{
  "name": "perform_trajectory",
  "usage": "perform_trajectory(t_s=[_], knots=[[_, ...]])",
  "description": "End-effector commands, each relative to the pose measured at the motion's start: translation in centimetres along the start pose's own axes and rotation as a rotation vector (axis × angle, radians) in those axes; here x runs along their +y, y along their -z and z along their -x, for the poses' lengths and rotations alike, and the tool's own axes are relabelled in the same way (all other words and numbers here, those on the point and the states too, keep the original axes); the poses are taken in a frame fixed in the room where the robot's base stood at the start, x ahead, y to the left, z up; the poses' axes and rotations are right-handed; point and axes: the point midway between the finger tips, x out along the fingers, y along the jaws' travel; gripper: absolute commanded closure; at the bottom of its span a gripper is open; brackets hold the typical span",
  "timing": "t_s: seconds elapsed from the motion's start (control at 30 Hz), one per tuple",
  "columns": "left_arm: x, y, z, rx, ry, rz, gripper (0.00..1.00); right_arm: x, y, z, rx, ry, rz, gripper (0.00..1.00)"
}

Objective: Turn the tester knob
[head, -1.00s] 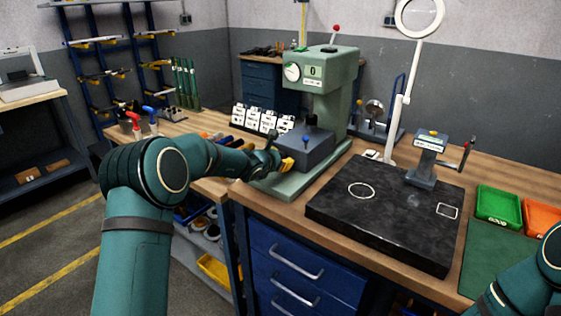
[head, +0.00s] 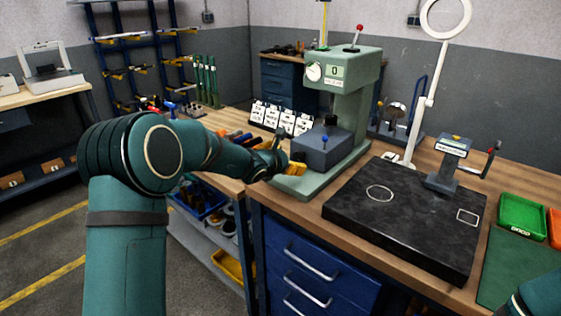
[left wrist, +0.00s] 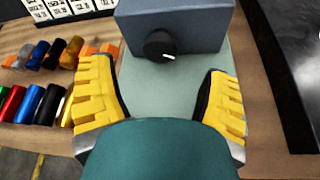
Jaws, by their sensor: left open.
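The tester (head: 340,100) is a green machine with a round dial and a red-tipped lever on top, standing on the wooden bench. A blue-grey block (head: 325,153) sits on its base. In the left wrist view the block's front (left wrist: 200,30) carries a black round knob (left wrist: 160,45) with a white mark pointing right and slightly down. My left gripper (head: 293,172) is in front of the block. Its yellow fingers (left wrist: 163,97) are open, one on each side of the knob's line, and apart from it. My right gripper is out of view.
Several coloured cylinders (left wrist: 40,75) lie left of the left gripper, by white label cards (head: 285,118). A green bin (head: 521,216) stands far right.

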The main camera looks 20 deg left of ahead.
Motion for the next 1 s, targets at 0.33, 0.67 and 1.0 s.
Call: perform_trajectory(t_s=[0.33, 0.67, 1.0], knots=[[0.0, 0.0, 5.0, 0.001, -0.001, 0.0, 0.23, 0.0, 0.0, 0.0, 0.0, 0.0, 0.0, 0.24], [0.0, 0.1, 5.4, 0.002, 0.0, 0.0, 0.23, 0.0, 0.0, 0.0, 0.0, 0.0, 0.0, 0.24], [0.0, 0.1, 5.4, 0.002, 0.0, 0.0, 0.23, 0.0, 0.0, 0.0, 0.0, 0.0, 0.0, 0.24]])
